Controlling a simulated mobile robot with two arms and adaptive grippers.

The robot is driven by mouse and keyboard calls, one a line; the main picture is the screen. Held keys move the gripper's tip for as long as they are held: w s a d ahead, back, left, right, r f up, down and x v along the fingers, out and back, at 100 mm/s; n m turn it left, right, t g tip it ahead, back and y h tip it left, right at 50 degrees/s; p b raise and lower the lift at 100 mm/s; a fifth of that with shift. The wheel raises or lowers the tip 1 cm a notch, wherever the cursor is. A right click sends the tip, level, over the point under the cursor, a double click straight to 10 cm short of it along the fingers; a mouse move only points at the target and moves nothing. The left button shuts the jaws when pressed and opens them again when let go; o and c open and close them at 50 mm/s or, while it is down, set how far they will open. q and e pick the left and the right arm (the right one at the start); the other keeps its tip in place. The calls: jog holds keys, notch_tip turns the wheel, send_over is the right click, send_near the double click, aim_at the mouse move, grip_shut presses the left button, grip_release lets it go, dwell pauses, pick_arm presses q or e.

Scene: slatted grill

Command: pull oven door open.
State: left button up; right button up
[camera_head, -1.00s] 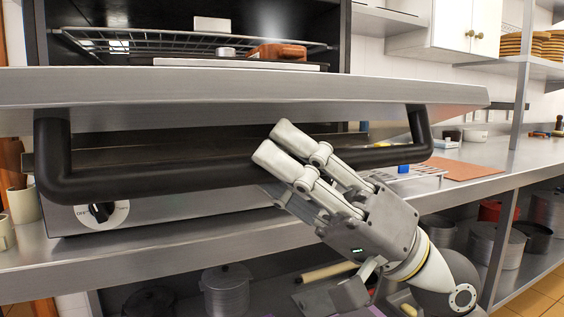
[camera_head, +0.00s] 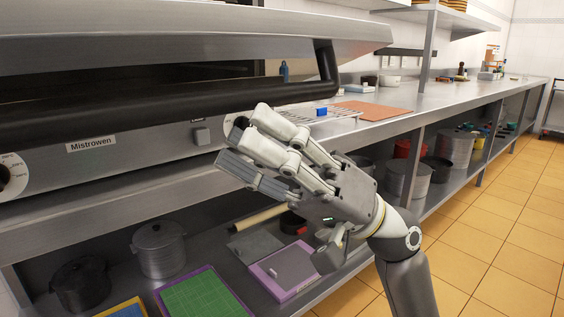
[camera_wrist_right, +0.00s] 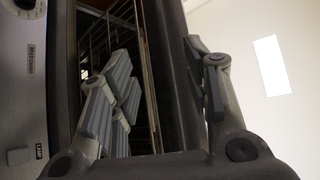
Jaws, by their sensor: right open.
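The oven door is a thick steel slab (camera_head: 160,32) at the upper left of the head view, standing out from the oven front. Its black bar handle (camera_head: 150,108) runs below it, with the right end bent up to the slab. My right gripper (camera_head: 250,145) is open and empty, below and right of that handle. In the wrist view its fingers (camera_wrist_right: 160,90) are spread, with a dark bar (camera_wrist_right: 183,85), likely the handle, passing between or behind them. I cannot tell whether they touch it. My left gripper is not in view.
The oven's control panel (camera_head: 92,144) with a dial (camera_head: 10,175) is under the handle. A wire rack (camera_head: 315,112), a blue block (camera_head: 321,112) and a brown board (camera_head: 372,109) lie on the counter. Pots (camera_head: 160,248) and coloured boards (camera_head: 205,300) fill the lower shelf. The tiled floor right is clear.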

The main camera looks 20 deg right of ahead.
jog(key=shift+v, duration=1.8)
